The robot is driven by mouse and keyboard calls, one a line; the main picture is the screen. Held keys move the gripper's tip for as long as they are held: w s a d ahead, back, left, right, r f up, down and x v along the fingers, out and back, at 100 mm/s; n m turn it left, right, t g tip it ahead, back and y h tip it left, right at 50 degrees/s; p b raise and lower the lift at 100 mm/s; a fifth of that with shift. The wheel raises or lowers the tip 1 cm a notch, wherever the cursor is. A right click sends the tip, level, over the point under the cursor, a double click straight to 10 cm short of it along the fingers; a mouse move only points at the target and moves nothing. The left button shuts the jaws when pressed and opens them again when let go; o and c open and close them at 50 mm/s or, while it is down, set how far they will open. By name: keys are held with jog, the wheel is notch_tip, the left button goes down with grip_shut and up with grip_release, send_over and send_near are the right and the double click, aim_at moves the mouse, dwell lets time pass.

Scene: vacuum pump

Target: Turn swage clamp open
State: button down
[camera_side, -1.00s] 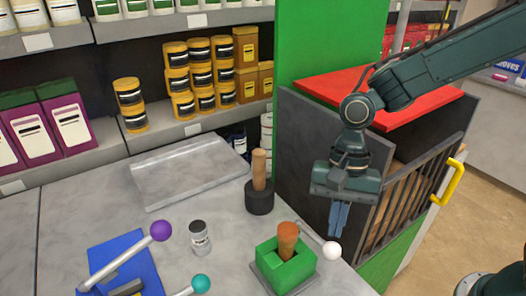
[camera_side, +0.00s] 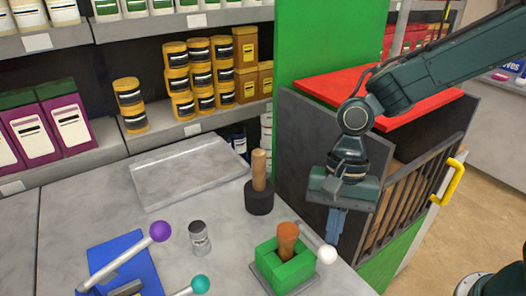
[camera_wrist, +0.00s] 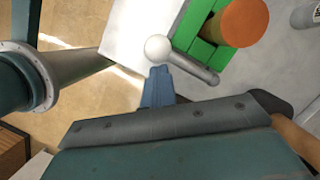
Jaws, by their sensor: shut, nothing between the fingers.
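The swage clamp is a green block (camera_side: 285,270) on a grey plate, with an orange-brown cylinder (camera_side: 287,240) upright in it. Its grey lever ends in a white ball (camera_side: 327,254). In the wrist view the white ball (camera_wrist: 158,48) lies just beyond my fingertips, with the grey lever (camera_wrist: 192,67) running right beside the green block (camera_wrist: 205,40). My gripper (camera_side: 332,256) points down, shut and empty, its blue fingertips close beside the white ball. It also shows in the wrist view (camera_wrist: 160,72). I cannot tell whether the fingertips touch the ball.
A purple-ball lever (camera_side: 160,231) and a teal-ball lever (camera_side: 201,284) stand left on a blue base. A small grey can (camera_side: 199,238) and a dark holder with a wooden peg (camera_side: 259,190) stand near the clamp. A dark bin (camera_side: 305,130) is behind my gripper.

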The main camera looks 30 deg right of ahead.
jog(key=shift+s+a+f, duration=0.1)
jog(key=shift+s+a, duration=0.05)
jog(key=shift+s, duration=0.15)
jog(key=w+d+r, duration=0.4)
jog(key=d+r, duration=0.2)
jog(key=r, duration=0.4)
jog(key=shift+w+r, duration=0.15)
jog(key=shift+r, duration=0.1)
jog(key=shift+d+r, duration=0.1)
jog(key=s+d+r+n+t+h, duration=0.2)
jog(key=s+d+n+t, duration=0.5)
jog(key=s+d+n, duration=0.3)
jog(key=s+d, duration=0.2)
jog(key=s, duration=0.1)
jog(key=shift+s+r+t+h, duration=0.3)
jog(key=shift+s+r+t, duration=0.1)
